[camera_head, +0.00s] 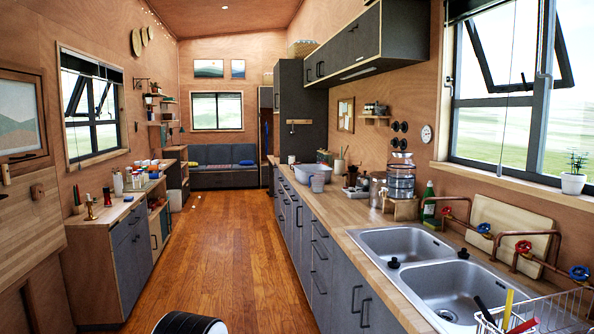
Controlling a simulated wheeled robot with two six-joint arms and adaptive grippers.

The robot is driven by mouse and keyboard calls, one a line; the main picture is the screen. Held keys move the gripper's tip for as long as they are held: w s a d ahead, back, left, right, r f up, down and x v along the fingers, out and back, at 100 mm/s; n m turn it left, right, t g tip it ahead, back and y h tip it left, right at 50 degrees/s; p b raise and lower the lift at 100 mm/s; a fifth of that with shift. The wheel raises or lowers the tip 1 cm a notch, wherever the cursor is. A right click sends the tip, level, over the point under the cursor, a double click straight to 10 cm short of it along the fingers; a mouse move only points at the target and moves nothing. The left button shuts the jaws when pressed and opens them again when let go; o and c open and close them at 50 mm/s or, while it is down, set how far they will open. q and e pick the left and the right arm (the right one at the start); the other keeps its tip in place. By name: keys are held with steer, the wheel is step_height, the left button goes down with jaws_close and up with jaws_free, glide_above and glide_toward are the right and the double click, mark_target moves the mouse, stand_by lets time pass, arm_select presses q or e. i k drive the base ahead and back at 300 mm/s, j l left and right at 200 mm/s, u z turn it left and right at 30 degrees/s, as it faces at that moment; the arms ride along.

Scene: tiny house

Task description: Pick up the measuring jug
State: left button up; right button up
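I cannot pick out the measuring jug with certainty. A small pale grey cup-like vessel (317,183) stands on the right counter in front of a whitish basin (308,173); it is too small to tell whether it is the jug. Neither of my grippers is in view.
The right counter (345,217) carries a double sink (400,243), copper pipes with red and blue taps, and a wire rack (560,312) at the near corner. A left counter (100,212) holds small bottles. The wooden floor (222,240) between them is largely clear.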

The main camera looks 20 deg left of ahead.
mark_target(318, 177)
steer(key=i+j+u, duration=0.3)
steer(key=i, duration=0.15)
steer(key=i+j+u, duration=0.1)
steer(key=i+u, duration=0.15)
steer(key=i, duration=0.2)
steer(key=i+u, duration=0.3)
steer(key=i, duration=0.15)
steer(key=i+j, duration=0.1)
steer(key=i, duration=1.4)
steer(key=i+j, duration=0.1)
steer(key=i, duration=1.4)
steer(key=i+j+z, duration=0.1)
steer(key=i+z, duration=0.25)
steer(key=i, duration=0.2)
steer(key=i+j+z, duration=0.3)
steer(key=i, duration=0.2)
steer(key=i+j+z, duration=0.35)
steer(key=i, duration=0.15)
